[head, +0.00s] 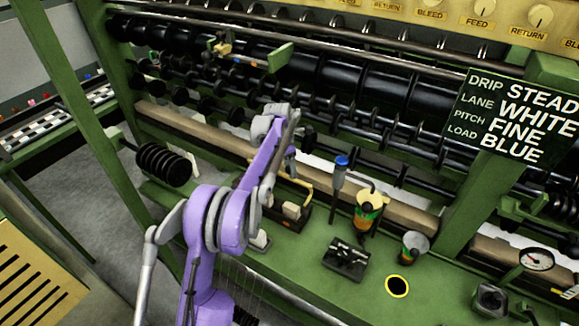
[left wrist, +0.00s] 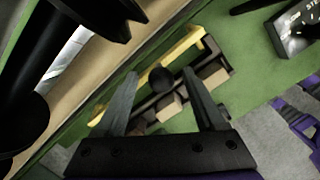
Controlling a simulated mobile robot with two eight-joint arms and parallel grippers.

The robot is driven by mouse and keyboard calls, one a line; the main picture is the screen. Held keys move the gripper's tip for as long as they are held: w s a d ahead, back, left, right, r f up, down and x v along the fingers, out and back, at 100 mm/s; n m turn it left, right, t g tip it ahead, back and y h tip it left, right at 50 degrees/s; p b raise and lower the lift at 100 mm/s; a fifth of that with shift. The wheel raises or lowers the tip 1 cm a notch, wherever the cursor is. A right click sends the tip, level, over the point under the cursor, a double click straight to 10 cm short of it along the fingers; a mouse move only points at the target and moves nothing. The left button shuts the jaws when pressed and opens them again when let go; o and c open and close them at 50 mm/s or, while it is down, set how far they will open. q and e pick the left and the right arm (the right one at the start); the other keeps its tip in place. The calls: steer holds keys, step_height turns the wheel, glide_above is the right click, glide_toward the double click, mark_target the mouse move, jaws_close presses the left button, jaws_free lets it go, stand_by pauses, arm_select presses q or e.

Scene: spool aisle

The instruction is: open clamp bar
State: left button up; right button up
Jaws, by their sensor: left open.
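A yellow bar (left wrist: 178,60) with a round black knob (left wrist: 162,79) lies across a dark box holding pale blocks (left wrist: 205,79); it looks like the clamp bar. In the head view the yellow bar (head: 293,178) is partly hidden behind my purple left arm. My left gripper (left wrist: 160,74) is open, its two fingers apart with the knob between them in the left wrist view. I cannot tell whether the fingers touch the knob. In the head view the fingertips are hard to make out. My right gripper is not in view.
A blue-topped tool (head: 340,170), an orange-and-green spool (head: 367,209), a dark block (head: 345,257) and a cup (head: 414,246) stand on the green bench, right of the box. Black rollers (head: 340,85) run behind. A black coil (head: 163,165) sits at left.

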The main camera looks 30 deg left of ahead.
arm_select(q)
step_height(320, 180, up, 10)
steer(key=s, duration=0.1)
steer(key=shift+s+a+r, duration=0.2)
steer(key=shift+s+a, duration=0.2)
steer(key=shift+a, duration=0.05)
steer(key=s+d+r+m+t, duration=0.1)
steer(key=s+d+r+m, duration=0.1)
steer(key=s+d+m, duration=0.45)
steer(key=s+d+r+m+t, duration=0.15)
steer(key=s+d+m, duration=0.25)
steer(key=s+m, duration=0.4)
steer(key=s+d+f+m, duration=0.2)
steer(key=s+f+m, duration=0.1)
steer(key=s, duration=0.4)
steer(key=s+d+f+m+t, duration=0.1)
steer(key=s+d+f+m, duration=0.1)
steer(key=s+f+m, duration=0.2)
steer(key=s+d+f+m+y, duration=0.1)
steer(key=s+d+f+m, duration=0.1)
steer(key=s+m, duration=0.4)
steer(key=s+f, duration=0.1)
steer(key=s, duration=0.3)
steer(key=shift+s+d+f, duration=0.25)
steer(key=shift+f, duration=0.1)
